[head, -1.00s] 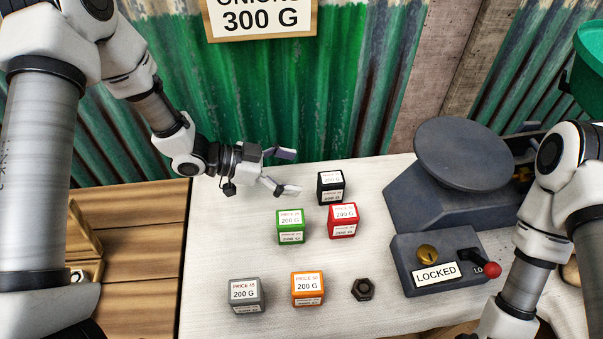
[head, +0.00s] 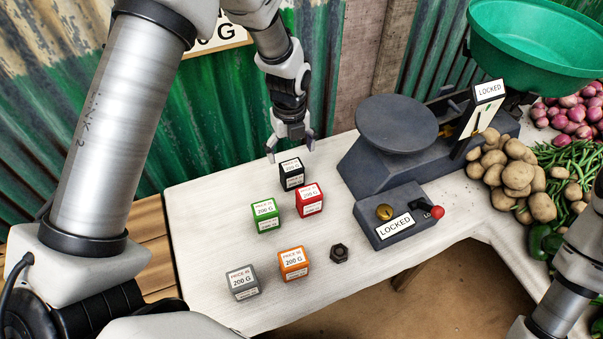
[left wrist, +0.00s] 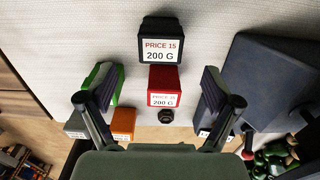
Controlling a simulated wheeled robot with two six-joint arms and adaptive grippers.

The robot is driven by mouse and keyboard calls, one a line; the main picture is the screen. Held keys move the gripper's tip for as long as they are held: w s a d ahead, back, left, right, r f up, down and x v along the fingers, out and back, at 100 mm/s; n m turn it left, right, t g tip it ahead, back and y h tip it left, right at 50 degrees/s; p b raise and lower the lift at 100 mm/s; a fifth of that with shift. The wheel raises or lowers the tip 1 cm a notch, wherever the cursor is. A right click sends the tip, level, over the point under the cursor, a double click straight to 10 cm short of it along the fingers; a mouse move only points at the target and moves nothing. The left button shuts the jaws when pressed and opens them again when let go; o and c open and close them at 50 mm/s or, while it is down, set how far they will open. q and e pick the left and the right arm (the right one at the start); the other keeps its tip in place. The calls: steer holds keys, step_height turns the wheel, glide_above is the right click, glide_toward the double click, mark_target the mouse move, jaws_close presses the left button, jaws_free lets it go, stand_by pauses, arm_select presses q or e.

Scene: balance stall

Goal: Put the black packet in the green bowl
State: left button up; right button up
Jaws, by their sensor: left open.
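The black packet (head: 291,174) stands on the white-covered stall table, behind the red and green packets. In the left wrist view the black packet (left wrist: 160,45) shows its label, PRICE 15, 200 G, beyond the fingertips. My left gripper (head: 291,150) is open and empty, pointing down just above and behind the black packet in the head view. In the left wrist view its fingers (left wrist: 158,92) are spread wide, with the red packet seen between them. The green bowl (head: 540,45) is at the upper right, beyond the scale; its inside looks empty.
Red (head: 309,199), green (head: 266,215), orange (head: 293,263) and grey (head: 242,283) packets and a dark nut (head: 339,252) stand near. The scale with its flat plate (head: 397,124) and a LOCKED box (head: 393,222) lie to the right, then potatoes (head: 517,176), onions and beans.

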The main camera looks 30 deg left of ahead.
mark_target(292, 165)
arm_select(q)
step_height(292, 165, down, 6)
steer(key=shift+w+a+f+p, duration=0.1)
steer(key=shift+f+p, duration=0.1)
steer(key=shift+p, duration=0.25)
steer(key=shift+r, duration=0.1)
steer(key=c, duration=1.5)
